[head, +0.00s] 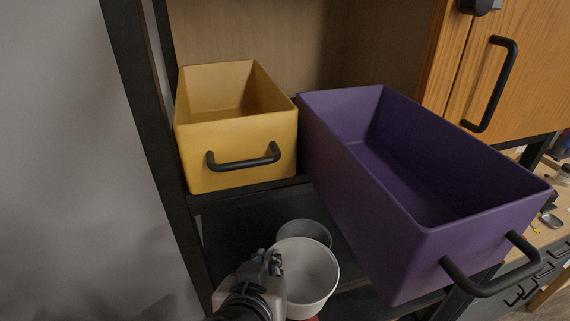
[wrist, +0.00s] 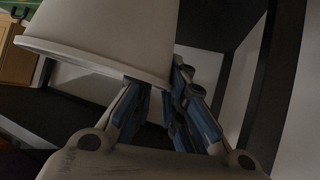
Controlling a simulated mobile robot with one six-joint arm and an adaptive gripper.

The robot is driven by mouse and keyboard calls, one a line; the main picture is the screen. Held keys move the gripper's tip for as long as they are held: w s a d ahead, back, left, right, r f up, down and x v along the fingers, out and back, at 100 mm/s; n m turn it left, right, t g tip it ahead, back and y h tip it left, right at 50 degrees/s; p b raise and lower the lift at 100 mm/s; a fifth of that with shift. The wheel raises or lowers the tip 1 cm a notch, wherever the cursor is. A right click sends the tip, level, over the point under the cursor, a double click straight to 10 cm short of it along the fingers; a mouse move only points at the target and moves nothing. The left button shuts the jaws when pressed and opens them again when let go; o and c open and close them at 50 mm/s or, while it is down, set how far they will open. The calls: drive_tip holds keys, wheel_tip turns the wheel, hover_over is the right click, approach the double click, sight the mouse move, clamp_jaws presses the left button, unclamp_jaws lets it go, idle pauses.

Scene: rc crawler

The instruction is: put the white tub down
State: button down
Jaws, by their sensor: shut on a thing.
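The white tub (head: 318,275) is at the bottom middle of the head view, with its open top facing up and its inside looking empty. My gripper (head: 274,264) is at the tub's left edge and is shut on its rim. In the wrist view the tub (wrist: 105,32) fills the upper left, and my gripper's fingers (wrist: 160,88) meet at its rim. The tub's underside is hidden, so I cannot tell whether it touches the shelf below.
A grey round container (head: 304,234) stands just behind the tub by the dark lower shelf (head: 235,228). A yellow bin (head: 235,135) sits on the shelf above. A purple bin (head: 385,215) juts out at the right, close to the tub. A black post (head: 150,125) stands left.

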drive_tip(key=w+d+p, duration=0.2)
drive_tip(key=w+p, duration=0.4)
drive_tip(key=w, duration=0.9)
drive_tip(key=shift+w+d+f+b, duration=0.1)
drive_tip(key=shift+w+f+b, duration=0.1)
drive_tip(key=shift+f+b, duration=1.35)
drive_tip(key=shift+w+f+b, duration=0.2)
drive_tip(key=shift+f+b, duration=0.85)
drive_tip(key=shift+f, duration=0.9)
drive_tip(key=shift+f, duration=0.25)
drive_tip(key=c, duration=2.1)
unclamp_jaws()
drive_tip(key=o, duration=0.5)
